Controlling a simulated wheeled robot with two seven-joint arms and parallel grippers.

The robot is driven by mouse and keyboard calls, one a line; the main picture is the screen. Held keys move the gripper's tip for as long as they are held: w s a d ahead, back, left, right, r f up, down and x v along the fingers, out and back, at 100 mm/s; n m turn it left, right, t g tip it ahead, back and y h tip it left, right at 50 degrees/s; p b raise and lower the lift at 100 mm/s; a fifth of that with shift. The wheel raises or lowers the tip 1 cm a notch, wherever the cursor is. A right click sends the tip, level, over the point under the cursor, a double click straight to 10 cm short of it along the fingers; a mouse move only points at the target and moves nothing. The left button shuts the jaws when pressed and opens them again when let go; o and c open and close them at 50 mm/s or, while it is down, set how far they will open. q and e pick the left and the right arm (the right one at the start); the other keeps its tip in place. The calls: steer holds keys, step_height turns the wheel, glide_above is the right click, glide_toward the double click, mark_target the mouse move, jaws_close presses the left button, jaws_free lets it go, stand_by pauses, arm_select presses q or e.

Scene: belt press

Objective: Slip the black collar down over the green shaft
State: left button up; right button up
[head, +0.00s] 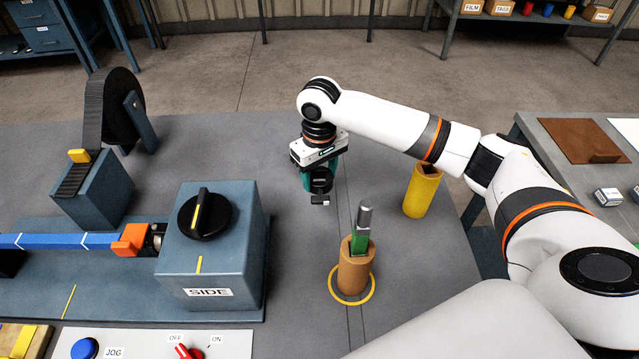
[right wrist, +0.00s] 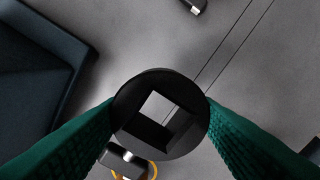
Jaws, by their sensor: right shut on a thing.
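The green shaft (head: 360,236) stands upright in an orange-brown cylinder (head: 355,273), with a bare metal tip on top. My right gripper (head: 319,183) is shut on the black collar (head: 320,175), a round piece with a square hole. The collar (right wrist: 125,104) shows between the green fingers in the right wrist view. In the head view the gripper and collar hang behind and to the left of the shaft, apart from it. In the right wrist view the shaft's metal tip (right wrist: 122,160) shows at the lower left, partly beyond the collar. My left gripper is not in view.
A yellow ring (head: 334,294) surrounds the cylinder's base on the grey table. A blue-grey box (head: 210,258) with a black knob and a SIDE label stands left of it. A yellow cylinder (head: 421,192) stands behind right. The table behind my gripper is clear.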

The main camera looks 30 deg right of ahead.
glide_above(320, 211)
step_height(320, 211, down, 5)
steer(key=shift+f, duration=0.15)
step_height(320, 211, down, 4)
steer(key=shift+p, duration=1.1)
steer(key=shift+f, duration=0.15)
steer(key=shift+f, duration=0.1)
steer(key=shift+f, duration=0.1)
steer(key=o, duration=1.2)
